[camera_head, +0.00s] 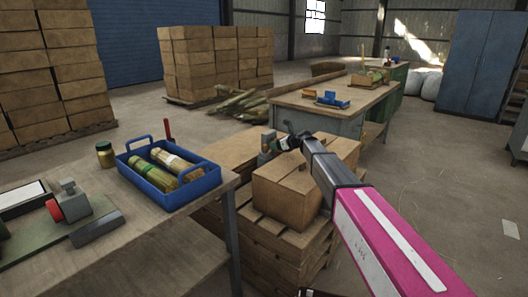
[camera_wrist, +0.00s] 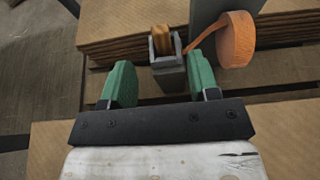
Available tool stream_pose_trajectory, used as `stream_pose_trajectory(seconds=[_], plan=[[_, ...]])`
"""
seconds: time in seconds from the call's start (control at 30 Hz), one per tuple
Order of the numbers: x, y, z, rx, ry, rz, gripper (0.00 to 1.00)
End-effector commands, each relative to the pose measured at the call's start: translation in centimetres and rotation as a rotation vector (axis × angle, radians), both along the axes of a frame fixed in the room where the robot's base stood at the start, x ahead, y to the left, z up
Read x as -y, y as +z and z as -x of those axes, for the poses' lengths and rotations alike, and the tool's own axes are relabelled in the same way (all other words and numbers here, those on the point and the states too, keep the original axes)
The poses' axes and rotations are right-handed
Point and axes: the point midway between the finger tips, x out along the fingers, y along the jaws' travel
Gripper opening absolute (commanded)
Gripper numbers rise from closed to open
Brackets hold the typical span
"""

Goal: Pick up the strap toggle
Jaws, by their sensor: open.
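In the wrist view, a small brown wooden-looking piece (camera_wrist: 161,39) stands in a grey block (camera_wrist: 169,72); it looks like the strap toggle, though I cannot be sure. A thin orange strap (camera_wrist: 204,34) runs from the block to an orange roll (camera_wrist: 236,40) at the right. My gripper (camera_wrist: 160,80) is open, with green fingers on either side of the block in the picture and nothing held. I cannot tell how far they are from the piece. In the head view my gripper (camera_head: 289,143) is over the pallet area, and the toggle is too small to make out there.
A cardboard box (camera_head: 290,192) sits on the pallet stack (camera_head: 275,250) below my arm. A workbench (camera_head: 150,235) with a blue tray (camera_head: 190,190) stands at the left. Another table (camera_head: 365,98) stands behind. Open floor lies to the right.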

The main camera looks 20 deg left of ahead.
Motion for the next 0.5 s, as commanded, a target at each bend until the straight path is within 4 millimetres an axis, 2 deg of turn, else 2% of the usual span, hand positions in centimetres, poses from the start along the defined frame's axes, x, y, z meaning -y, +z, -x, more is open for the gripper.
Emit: stream_pose_trajectory(seconds=[0.1,0.33,0.5], plan=[[-1.4,-0.7,-0.8,0.000,0.000,0.000,0.55],[-2.6,-1.4,-1.2,-0.001,0.000,0.000,0.55],[-4.5,-2.5,-2.0,0.000,0.000,0.000,0.55]])
